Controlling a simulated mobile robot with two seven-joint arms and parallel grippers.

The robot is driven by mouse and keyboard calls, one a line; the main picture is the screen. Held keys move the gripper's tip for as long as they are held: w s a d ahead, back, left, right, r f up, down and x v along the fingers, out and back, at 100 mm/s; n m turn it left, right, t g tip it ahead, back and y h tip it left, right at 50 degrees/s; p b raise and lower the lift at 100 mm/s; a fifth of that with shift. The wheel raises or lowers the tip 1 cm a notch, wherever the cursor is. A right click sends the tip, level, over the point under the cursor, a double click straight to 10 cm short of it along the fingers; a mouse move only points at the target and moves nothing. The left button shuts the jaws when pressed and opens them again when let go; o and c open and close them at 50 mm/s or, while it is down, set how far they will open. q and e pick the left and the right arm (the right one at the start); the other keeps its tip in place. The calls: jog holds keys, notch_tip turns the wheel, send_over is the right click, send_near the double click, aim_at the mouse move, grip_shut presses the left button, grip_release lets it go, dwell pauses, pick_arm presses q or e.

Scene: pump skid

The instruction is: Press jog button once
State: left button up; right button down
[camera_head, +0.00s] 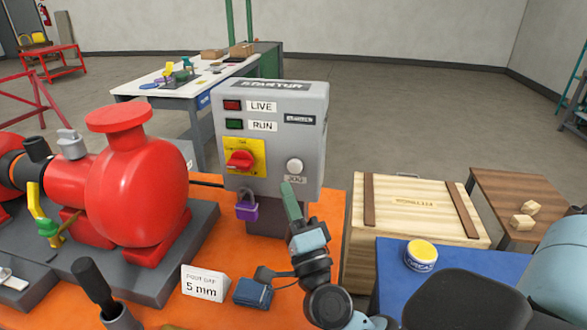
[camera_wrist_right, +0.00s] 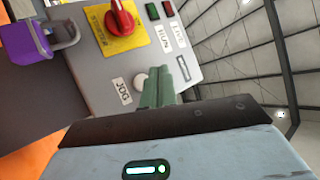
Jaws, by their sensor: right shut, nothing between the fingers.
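The grey starter box (camera_head: 270,140) stands behind the red pump on the orange skid. Its white round jog button (camera_head: 295,166) is at the lower right of the face, above a JOG label (camera_head: 295,180). My right gripper (camera_head: 287,188) is shut and empty, its green fingertips just below and in front of the button. In the right wrist view the fingers (camera_wrist_right: 160,85) overlap part of the white button (camera_wrist_right: 140,82); I cannot tell whether they touch it. My left gripper is not in view.
A red rotary switch (camera_head: 240,160) on a yellow plate and a purple padlock (camera_head: 246,207) are left of the button. The red pump (camera_head: 137,190) stands further left. A wooden crate (camera_head: 415,210) and a blue surface (camera_head: 470,275) with a yellow-lidded tin (camera_head: 421,254) are right.

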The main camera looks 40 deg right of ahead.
aim_at(295, 167)
jog(key=w+d, duration=0.3)
jog(key=shift+d, duration=0.3)
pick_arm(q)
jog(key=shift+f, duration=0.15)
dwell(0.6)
pick_arm(e)
jog(key=shift+w+d, duration=0.1)
dwell(1.2)
jog(key=shift+w+d, duration=0.15)
jog(key=shift+d, duration=0.05)
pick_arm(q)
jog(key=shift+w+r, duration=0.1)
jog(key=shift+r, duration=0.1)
pick_arm(e)
jog(key=shift+w+d, duration=0.35)
dwell(0.8)
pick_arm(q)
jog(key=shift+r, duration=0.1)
pick_arm(e)
jog(key=shift+s+a, duration=0.1)
jog(key=shift+s, duration=0.05)
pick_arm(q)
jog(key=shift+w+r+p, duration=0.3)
pick_arm(e)
jog(key=shift+s+a, duration=0.45)
jog(key=shift+a, duration=0.15)
